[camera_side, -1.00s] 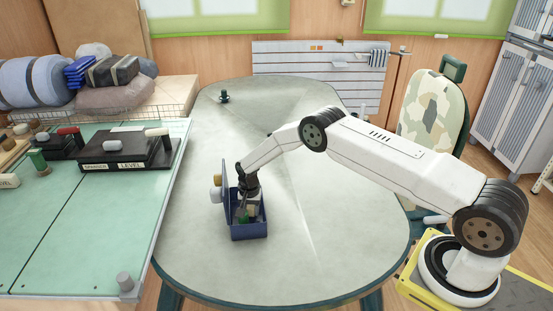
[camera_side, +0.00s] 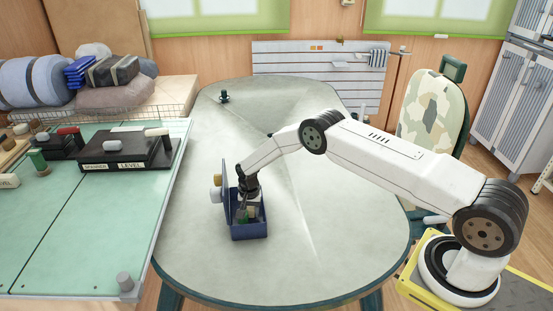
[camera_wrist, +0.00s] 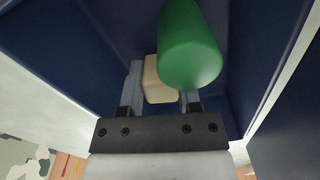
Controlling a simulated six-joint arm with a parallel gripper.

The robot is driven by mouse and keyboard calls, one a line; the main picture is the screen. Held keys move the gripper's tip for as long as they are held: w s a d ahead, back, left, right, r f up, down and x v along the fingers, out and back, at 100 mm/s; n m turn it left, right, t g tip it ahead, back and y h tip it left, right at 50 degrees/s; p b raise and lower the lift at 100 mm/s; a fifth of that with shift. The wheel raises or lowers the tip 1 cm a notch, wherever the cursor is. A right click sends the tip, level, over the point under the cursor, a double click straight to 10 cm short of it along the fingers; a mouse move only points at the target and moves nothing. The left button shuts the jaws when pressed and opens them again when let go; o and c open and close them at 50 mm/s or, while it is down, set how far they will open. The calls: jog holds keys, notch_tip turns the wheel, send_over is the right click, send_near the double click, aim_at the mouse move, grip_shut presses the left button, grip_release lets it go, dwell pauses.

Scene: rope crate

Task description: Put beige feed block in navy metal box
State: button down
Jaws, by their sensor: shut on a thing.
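The navy metal box (camera_side: 248,231) stands on the oval table with its lid upright on the left side. My gripper (camera_side: 246,205) reaches down into it. In the wrist view my gripper (camera_wrist: 160,98) has its two fingers on either side of the beige feed block (camera_wrist: 152,83) and is shut on it. The block is inside the box, between the navy walls (camera_wrist: 75,50). A green cylinder (camera_wrist: 190,45) is close to the camera and covers part of the block. Whether the block touches the box floor cannot be told.
The oval table (camera_side: 330,240) is mostly clear around the box. A small dark green object (camera_side: 224,97) stands at its far end. A green-topped bench (camera_side: 80,230) with black label stands (camera_side: 125,152) is on the left.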

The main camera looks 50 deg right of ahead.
aim_at(250, 208)
jog(key=shift+f, duration=0.2)
jog(key=shift+c, duration=1.1)
grip_release()
jog(key=shift+r, duration=0.15)
jog(key=shift+r, duration=3.75)
